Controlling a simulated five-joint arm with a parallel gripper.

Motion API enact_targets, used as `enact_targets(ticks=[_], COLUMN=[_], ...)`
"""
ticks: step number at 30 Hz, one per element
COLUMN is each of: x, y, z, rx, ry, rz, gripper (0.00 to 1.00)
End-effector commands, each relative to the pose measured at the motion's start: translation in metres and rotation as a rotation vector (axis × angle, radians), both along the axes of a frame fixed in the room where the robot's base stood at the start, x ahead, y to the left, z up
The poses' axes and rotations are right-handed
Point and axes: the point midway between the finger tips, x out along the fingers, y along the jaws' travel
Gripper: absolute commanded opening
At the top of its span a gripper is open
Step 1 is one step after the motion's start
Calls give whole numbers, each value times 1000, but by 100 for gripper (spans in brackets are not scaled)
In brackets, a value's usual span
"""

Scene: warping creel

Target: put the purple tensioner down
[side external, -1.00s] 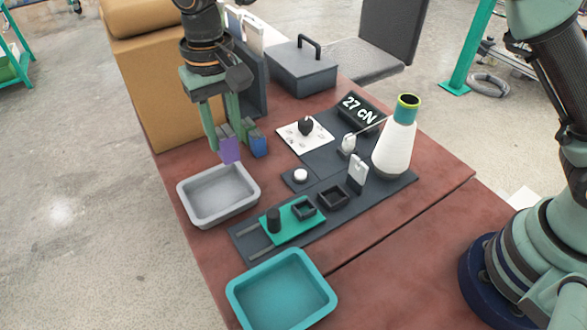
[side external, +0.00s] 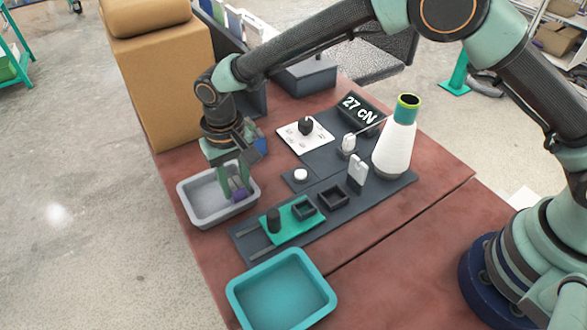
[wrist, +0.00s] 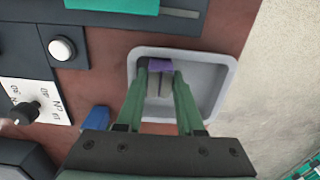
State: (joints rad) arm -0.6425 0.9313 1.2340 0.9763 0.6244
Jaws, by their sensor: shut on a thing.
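The purple tensioner (side external: 239,195) is between the green fingers of my gripper (side external: 235,186), which is shut on it. It is over or inside the grey tray (side external: 190,200), near the tray's right side in the side view. In the wrist view the purple tensioner (wrist: 160,65) shows between the fingertips (wrist: 160,72), within the outline of the grey tray (wrist: 222,75). I cannot tell whether it touches the tray floor. The fingers hide part of it.
A blue block (side external: 261,142) stands behind my gripper. A white button (side external: 300,175), a teal carriage (side external: 290,222) and a white yarn cone (side external: 393,150) are to the right. A teal tray (side external: 282,290) is in front. Tan boxes (side external: 160,80) stand at the back left.

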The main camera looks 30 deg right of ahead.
Motion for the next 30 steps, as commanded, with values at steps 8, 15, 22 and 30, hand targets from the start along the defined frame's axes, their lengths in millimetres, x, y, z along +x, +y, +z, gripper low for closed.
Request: enact_targets(ticks=[8, 15, 22, 30], x=[0, 0, 0, 1], y=[0, 0, 0, 1], z=[-3, -2, 1, 43], rx=[0, 0, 1, 3], ry=[0, 0, -1, -4], rz=[0, 0, 0, 0], gripper=[0, 66, 66, 66])
